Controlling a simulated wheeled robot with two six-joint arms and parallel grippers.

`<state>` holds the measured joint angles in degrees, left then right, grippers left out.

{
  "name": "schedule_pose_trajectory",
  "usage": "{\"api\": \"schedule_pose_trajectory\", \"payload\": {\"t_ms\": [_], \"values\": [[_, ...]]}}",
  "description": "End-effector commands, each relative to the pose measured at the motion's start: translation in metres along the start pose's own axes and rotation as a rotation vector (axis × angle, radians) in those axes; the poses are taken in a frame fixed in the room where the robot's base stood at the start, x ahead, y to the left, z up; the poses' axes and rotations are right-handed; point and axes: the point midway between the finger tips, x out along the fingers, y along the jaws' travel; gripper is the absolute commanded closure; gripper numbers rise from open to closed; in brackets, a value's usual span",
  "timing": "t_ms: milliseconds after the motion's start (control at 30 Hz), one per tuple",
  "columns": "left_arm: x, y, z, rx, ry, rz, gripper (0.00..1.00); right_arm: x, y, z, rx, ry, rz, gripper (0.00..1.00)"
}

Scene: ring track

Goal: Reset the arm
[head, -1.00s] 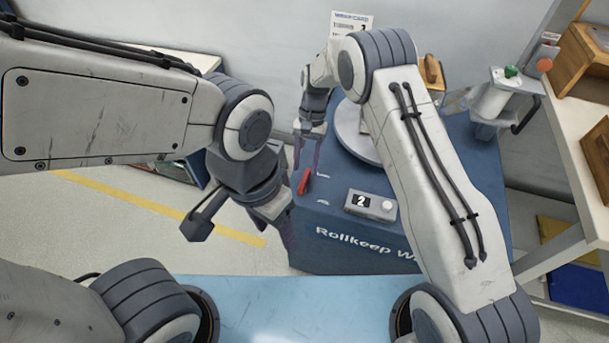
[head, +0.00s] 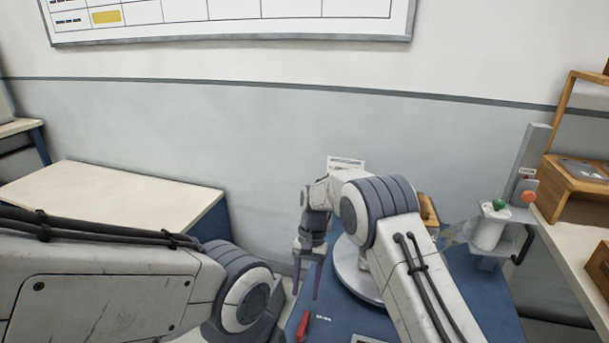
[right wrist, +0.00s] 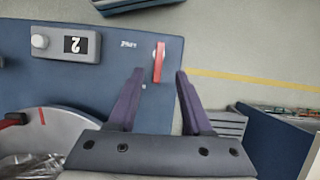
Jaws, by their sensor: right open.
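My right gripper (head: 306,288) hangs down over the front left of the blue cabinet top, left of the grey round disc (head: 352,277). Its two purple fingers are apart with nothing between them, as the right wrist view (right wrist: 160,76) also shows. A red handle (head: 303,326) lies beyond the fingertips; in the right wrist view the red handle (right wrist: 159,62) appears in line with the gap. My left arm comes in from the left, and its gripper is below the picture edge, hidden.
A pale table (head: 110,195) stands at the left against the wall.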

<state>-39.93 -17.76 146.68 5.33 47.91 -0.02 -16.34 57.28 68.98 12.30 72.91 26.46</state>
Motion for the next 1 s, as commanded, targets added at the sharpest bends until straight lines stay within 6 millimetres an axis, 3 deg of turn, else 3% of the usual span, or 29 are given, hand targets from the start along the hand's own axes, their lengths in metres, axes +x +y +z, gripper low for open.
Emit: {"api": "schedule_pose_trajectory", "payload": {"t_ms": [167,267,500,600,733,833,1000], "values": [[-0.023,0.002,-0.001,0.000,0.000,0.000,0.41,-0.059,-0.008,0.065,-0.140,0.068,0.011,0.50],[-0.036,0.003,-0.002,0.000,0.000,0.000,0.41,-0.089,-0.005,0.115,-0.251,0.115,0.023,0.50],[-0.065,0.005,-0.004,0.000,0.000,0.000,0.41,-0.133,0.027,0.232,-0.521,0.225,0.050,0.50],[-0.077,0.006,-0.004,0.000,0.000,0.000,0.41,-0.140,0.050,0.276,-0.634,0.269,0.061,0.50],[-0.090,0.006,-0.005,0.000,0.000,0.000,0.41,-0.140,0.081,0.320,-0.767,0.319,0.074,0.50],[-0.097,0.007,-0.005,0.000,0.000,0.000,0.41,-0.135,0.101,0.342,-0.844,0.348,0.081,0.50],[-0.101,0.007,-0.005,0.000,0.000,0.000,0.41,-0.127,0.121,0.357,-0.911,0.371,0.089,0.50]]}}
